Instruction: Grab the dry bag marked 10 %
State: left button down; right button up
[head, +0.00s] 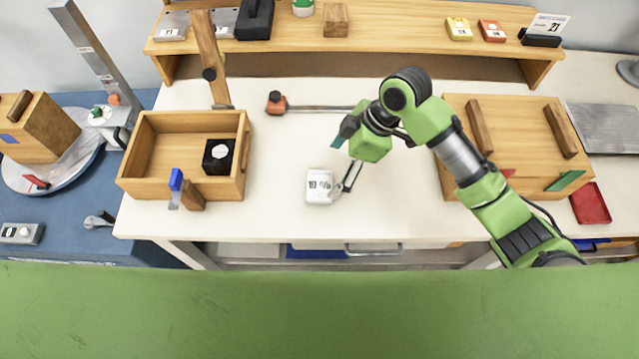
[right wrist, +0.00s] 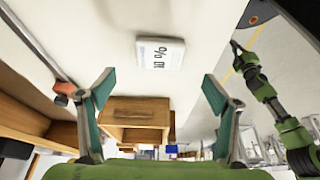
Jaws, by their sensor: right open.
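The dry bag (head: 319,187) is a small white block-like pack with a dark printed mark on the white tabletop, near the front middle. It also shows in the right wrist view (right wrist: 160,52), where its label has a % sign with digits. My right gripper (head: 346,160) is open, its teal fingers just behind and to the right of the bag. In the right wrist view the gripper (right wrist: 158,85) is empty, with the bag ahead between the finger directions. My left arm's end (right wrist: 238,52) shows only small at the right of the right wrist view; its jaws are unclear.
A wooden tray (head: 128,165) with a black box (head: 217,157) stands left of the bag. A slider rod with an orange end (head: 276,102) lies behind. A wooden case (head: 520,130) is at right, and a shelf (head: 400,25) runs along the back. The tabletop around the bag is clear.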

aim_at(320, 185)
jog(key=x, duration=0.3)
jog(key=shift+a, duration=0.1)
jog(key=p+x, duration=0.2)
jog(key=x, duration=0.2)
jog(key=shift+a+f, duration=0.15)
jog(key=shift+f, duration=0.2)
jog(key=shift+a+f, duration=0.1)
jog(key=shift+f, duration=0.2)
jog(key=c, duration=1.2)
